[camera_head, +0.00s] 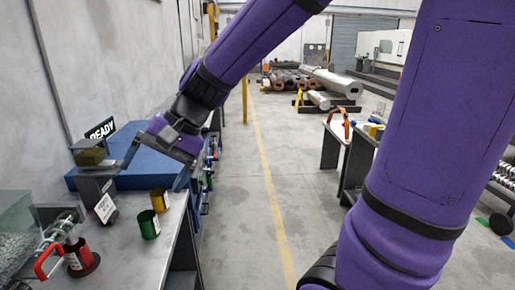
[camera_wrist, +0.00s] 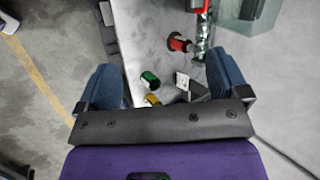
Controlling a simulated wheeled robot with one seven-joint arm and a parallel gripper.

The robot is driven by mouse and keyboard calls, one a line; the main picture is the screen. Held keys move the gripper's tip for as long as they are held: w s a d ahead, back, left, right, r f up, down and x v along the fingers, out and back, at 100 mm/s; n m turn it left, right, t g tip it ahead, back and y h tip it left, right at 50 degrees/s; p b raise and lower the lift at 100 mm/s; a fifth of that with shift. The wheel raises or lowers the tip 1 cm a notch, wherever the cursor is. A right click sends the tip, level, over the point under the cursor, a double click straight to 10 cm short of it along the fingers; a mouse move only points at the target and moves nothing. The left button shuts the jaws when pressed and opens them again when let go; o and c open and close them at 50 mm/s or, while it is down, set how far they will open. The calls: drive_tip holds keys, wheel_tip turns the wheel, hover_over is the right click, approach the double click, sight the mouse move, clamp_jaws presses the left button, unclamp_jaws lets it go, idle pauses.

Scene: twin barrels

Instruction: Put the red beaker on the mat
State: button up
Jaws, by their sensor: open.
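The red beaker (camera_head: 77,255) stands upright at the near left of the grey bench, at a dark round disc (camera_head: 93,268). I cannot tell whether this disc is the mat. The beaker also shows in the wrist view (camera_wrist: 178,44), above the middle. My gripper (camera_head: 158,165) is open and empty, raised above the far part of the bench, well away from the red beaker. In the wrist view its blue fingers (camera_wrist: 162,62) are spread wide, with the beakers below and between them.
A green beaker (camera_head: 149,224) and a gold beaker (camera_head: 159,200) stand near the bench's right edge. A card stand (camera_head: 105,208) is left of them. A red-handled clamp (camera_head: 46,262) and a glass tank (camera_head: 14,230) crowd the red beaker.

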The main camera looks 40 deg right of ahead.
drive_tip(key=s+d+r+n+t+h, duration=0.1)
drive_tip(key=s+d+r+n+h, duration=0.1)
drive_tip(key=s+d, duration=0.4)
drive_tip(key=s+d+r+n+t+h, duration=0.2)
drive_tip(key=s+d+n+h, duration=0.1)
drive_tip(key=s+d+h, duration=0.2)
drive_tip(key=shift+s+d+r+t, duration=0.2)
drive_tip(key=shift+s+d+t, duration=0.1)
drive_tip(key=shift+s+d, duration=0.8)
drive_tip(key=shift+w, duration=0.1)
